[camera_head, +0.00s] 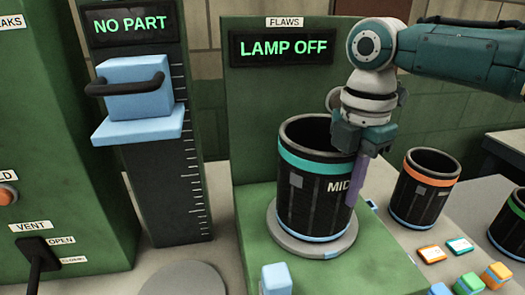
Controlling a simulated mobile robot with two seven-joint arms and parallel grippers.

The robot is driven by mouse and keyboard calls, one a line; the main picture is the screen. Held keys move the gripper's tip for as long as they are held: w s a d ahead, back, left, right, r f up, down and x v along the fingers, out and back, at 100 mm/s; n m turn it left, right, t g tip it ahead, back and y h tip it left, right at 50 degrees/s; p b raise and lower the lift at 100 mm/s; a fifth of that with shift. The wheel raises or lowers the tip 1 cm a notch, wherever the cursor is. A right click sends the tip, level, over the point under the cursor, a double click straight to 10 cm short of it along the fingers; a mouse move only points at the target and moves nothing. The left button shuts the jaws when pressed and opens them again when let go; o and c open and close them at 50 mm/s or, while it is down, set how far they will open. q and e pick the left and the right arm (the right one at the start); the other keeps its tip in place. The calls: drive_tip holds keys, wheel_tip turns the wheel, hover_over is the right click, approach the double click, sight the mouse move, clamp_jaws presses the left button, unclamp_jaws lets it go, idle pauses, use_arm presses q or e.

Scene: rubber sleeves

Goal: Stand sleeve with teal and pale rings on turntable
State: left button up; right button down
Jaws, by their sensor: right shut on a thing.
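The black sleeve with a teal ring near its top and a pale blue ring at its base (305,205) is upright over the grey round turntable (287,245). Its base looks to be on the disc or just above it; I cannot tell which. My right gripper (355,175) comes in from the upper right and is shut on the sleeve's right wall. One purple finger shows outside the wall; the other is hidden. My left gripper is not in view.
A black sleeve with an orange ring (424,188) stands to the right. Another with a green ring (513,228) is cut off at the right edge. A green panel reading "LAMP OFF" (283,48) rises behind the turntable. Several coloured blocks (468,283) lie at front right.

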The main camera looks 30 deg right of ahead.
drive_tip(key=c, duration=1.4)
unclamp_jaws()
drive_tip(key=shift+f, duration=0.1)
drive_tip(key=o, duration=0.4)
drive_tip(key=shift+o, duration=0.2)
wheel_tip(320, 180, up, 12)
drive_tip(key=shift+r+b, duration=0.2)
drive_tip(key=shift+b, duration=0.15)
